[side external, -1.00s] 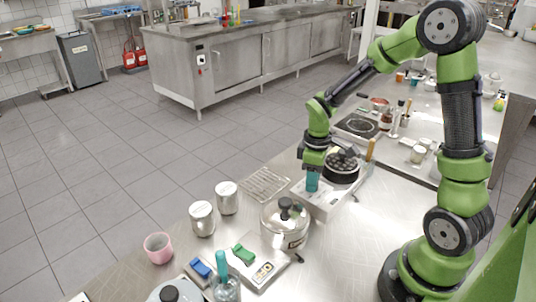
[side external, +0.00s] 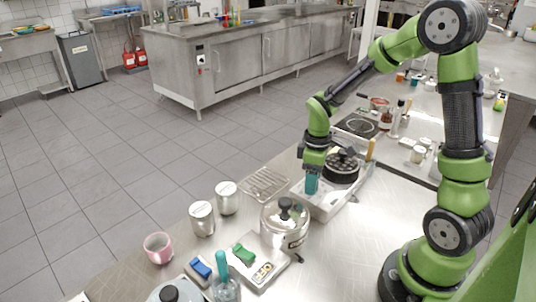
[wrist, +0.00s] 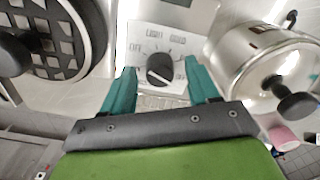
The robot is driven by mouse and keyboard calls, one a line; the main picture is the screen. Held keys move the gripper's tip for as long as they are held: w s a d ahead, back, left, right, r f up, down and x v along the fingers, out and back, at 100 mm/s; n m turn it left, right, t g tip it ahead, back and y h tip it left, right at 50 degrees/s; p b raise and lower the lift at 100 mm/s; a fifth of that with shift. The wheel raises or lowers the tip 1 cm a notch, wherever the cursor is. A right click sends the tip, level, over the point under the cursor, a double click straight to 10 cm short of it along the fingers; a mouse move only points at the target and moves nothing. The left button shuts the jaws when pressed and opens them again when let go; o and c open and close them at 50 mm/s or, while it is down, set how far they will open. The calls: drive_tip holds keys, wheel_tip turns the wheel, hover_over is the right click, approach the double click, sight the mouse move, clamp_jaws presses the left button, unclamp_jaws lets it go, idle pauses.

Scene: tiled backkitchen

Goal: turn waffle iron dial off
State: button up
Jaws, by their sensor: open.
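The waffle iron has a round black grid plate (side external: 341,166) on a pale base (side external: 322,205); the plate also fills the upper left of the wrist view (wrist: 52,38). Its pale control panel (wrist: 143,38) carries printed markings and a black dial (wrist: 160,69). The dial's exact setting is hard to read. My gripper (wrist: 158,80) is open, its teal fingers on either side of the dial in the picture. I cannot tell whether they touch it. In the side view my gripper (side external: 312,184) is low over the base's near end, hiding the dial.
A lidded steel pot (side external: 285,228) stands close beside the panel, and shows at right in the wrist view (wrist: 262,62). A wire rack (side external: 265,184), two steel canisters (side external: 202,219) and a pink cup (side external: 158,248) are nearby. Bare counter (side external: 370,230) lies toward my base.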

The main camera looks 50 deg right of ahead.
wheel_tip(320, 180, up, 17)
idle(0.4)
drive_tip(key=shift+f, duration=0.15)
drive_tip(key=s+a+r+m+t+y, duration=0.1)
drive_tip(key=s+a+m+t+y, duration=0.1)
drive_tip(key=s+a+m+t, duration=0.5)
drive_tip(key=s+a+m, duration=0.1)
drive_tip(key=s+a, duration=0.1)
drive_tip(key=a, duration=0.1)
drive_tip(key=shift+s+a+r+m, duration=0.3)
drive_tip(key=shift+s+a+r, duration=0.05)
drive_tip(key=shift+a+r, duration=0.05)
